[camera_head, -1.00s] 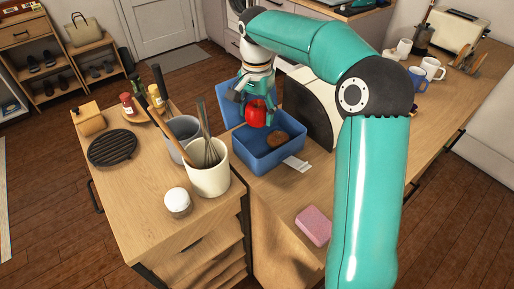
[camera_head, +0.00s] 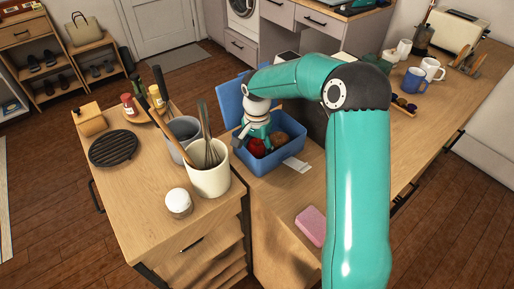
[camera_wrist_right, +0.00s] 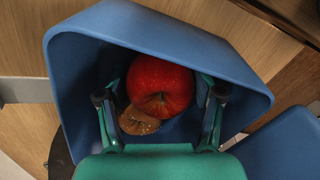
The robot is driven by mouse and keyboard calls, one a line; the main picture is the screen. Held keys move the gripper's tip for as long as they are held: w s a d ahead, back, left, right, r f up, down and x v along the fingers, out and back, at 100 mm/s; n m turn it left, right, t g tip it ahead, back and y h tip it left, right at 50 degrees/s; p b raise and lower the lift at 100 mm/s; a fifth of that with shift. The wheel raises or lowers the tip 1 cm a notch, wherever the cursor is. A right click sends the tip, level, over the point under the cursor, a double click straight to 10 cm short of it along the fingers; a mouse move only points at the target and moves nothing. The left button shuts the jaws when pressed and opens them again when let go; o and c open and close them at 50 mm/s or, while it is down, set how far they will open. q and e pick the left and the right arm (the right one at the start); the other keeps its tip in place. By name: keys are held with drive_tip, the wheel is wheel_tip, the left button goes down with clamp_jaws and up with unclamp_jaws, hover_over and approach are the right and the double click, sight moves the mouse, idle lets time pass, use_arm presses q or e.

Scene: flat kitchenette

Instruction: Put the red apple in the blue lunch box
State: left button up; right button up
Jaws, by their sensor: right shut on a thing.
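The blue lunch box (camera_head: 290,157) stands open on the counter, its lid (camera_head: 229,103) raised at the back left. My right gripper (camera_head: 255,144) reaches down into the box and is shut on the red apple (camera_head: 257,148). In the right wrist view the apple (camera_wrist_right: 160,88) sits between the two fingers (camera_wrist_right: 160,100), inside the box walls (camera_wrist_right: 75,75). A brown, rough round food item (camera_head: 280,139) lies in the box beside the apple; it also shows in the right wrist view (camera_wrist_right: 138,121). Whether the apple touches the box floor is hidden. My left gripper is not in view.
A cream crock with a whisk (camera_head: 208,180) and a grey pot (camera_head: 185,132) stand close left of the box. A white jar (camera_head: 178,203) and a pink sponge (camera_head: 312,226) are nearer. Mugs (camera_head: 432,69) stand at the back right.

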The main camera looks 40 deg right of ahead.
sight(257, 143)
drive_tip(key=o, duration=1.2)
wheel_tip(257, 143, up, 12)
drive_tip(key=shift+r+b, duration=0.1)
drive_tip(key=shift+b, duration=0.2)
